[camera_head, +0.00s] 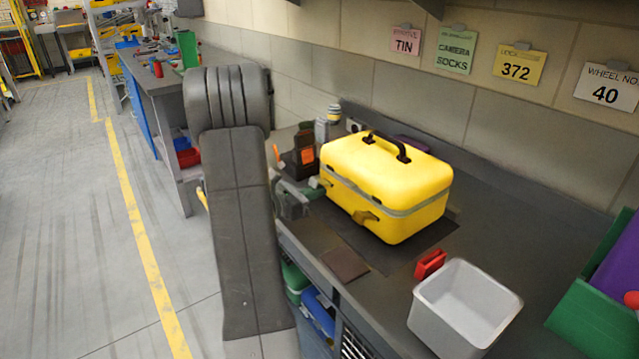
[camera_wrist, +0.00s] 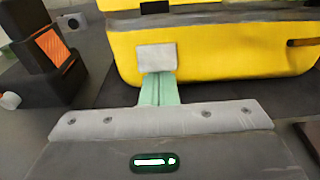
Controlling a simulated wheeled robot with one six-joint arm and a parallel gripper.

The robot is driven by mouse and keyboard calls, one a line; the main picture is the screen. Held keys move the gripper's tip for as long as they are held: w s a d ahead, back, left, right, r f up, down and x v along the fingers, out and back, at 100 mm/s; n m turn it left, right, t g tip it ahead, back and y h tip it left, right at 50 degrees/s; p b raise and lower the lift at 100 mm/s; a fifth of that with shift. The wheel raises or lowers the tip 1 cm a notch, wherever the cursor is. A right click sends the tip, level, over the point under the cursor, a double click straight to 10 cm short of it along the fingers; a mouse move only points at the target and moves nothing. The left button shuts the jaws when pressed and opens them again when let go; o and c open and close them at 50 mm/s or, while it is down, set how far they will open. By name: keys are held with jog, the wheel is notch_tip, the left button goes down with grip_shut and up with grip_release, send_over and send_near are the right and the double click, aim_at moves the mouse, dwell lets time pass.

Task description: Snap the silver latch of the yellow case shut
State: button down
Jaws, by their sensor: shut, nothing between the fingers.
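The yellow case (camera_head: 415,178) stands upright on the bench with its lid down and its dark handle on top. In the wrist view its front wall (camera_wrist: 230,52) fills the upper part. The silver latch (camera_wrist: 157,57) is a pale grey plate on that wall, left of centre. My gripper (camera_wrist: 158,76) is shut and empty, its pale green fingers right at the latch's lower edge. I cannot tell if they touch it, or whether the latch lies flat. A brass-coloured latch (camera_head: 367,216) sits further right on the same wall, also in the wrist view (camera_wrist: 303,42).
A black stand with an orange panel (camera_head: 306,156) is left of the case, close to my gripper. A red block (camera_head: 431,264) and an open grey bin (camera_head: 465,305) stand in front right. A green bin (camera_head: 595,315) is at far right. A wall rises behind.

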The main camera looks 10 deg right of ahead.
jog(key=shift+x, duration=0.8)
jog(key=shift+r, duration=0.15)
jog(key=shift+a, duration=0.2)
jog(key=shift+v, duration=1.1)
jog(key=shift+s, duration=0.1)
